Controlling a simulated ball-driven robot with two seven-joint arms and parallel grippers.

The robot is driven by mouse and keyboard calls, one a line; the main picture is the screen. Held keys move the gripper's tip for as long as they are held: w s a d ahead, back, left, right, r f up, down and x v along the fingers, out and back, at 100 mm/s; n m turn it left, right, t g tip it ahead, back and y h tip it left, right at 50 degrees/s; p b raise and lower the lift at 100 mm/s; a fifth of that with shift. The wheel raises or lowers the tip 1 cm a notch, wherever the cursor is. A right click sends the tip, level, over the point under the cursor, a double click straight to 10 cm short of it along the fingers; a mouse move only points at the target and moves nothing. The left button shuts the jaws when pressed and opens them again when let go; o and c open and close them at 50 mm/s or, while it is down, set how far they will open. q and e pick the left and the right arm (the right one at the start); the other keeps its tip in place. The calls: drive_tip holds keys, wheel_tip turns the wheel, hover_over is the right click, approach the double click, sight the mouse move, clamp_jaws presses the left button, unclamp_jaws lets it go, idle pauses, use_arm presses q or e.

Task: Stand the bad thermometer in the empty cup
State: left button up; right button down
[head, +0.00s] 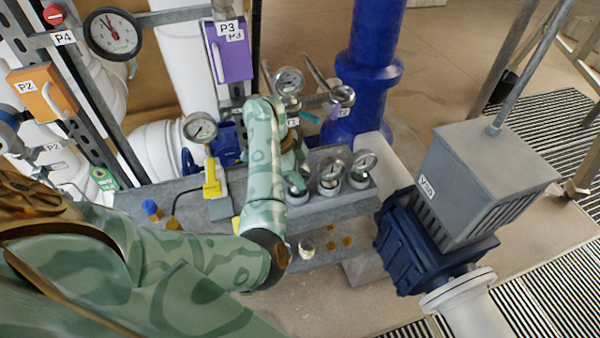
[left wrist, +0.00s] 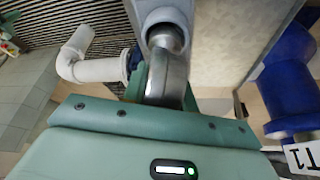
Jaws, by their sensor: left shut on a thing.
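My left gripper (head: 295,160) is above the left end of a grey rack (head: 325,208), its fingers partly hidden by my forearm. It is shut on a round metal-cased dial thermometer (head: 298,182). In the left wrist view the thermometer (left wrist: 165,82) shows edge-on below my palm, lined up with a round cup (left wrist: 165,35) in the grey block. I cannot tell whether its stem is in the cup. Two more dial thermometers, a middle one (head: 331,172) and a right one (head: 362,166), stand upright in the rack. My right gripper is not in view.
Dial gauges sit on the pipework behind, one at the left (head: 200,127), one in the middle (head: 288,82) and one at the right (head: 342,96). A yellow handheld device (head: 212,180) stands left of my forearm. A grey motor box (head: 485,180) stands at the right.

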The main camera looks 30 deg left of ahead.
use_arm(q)
drive_tip(key=shift+f, duration=0.35)
idle(0.3)
drive_tip(key=shift+f+b, duration=0.25)
drive_tip(key=shift+b, duration=0.2)
drive_tip(key=o, duration=0.9)
drive_tip(key=shift+r, duration=0.1)
drive_tip(key=p+v, duration=1)
drive_tip(key=v, duration=0.6)
drive_tip(key=shift+r, duration=0.1)
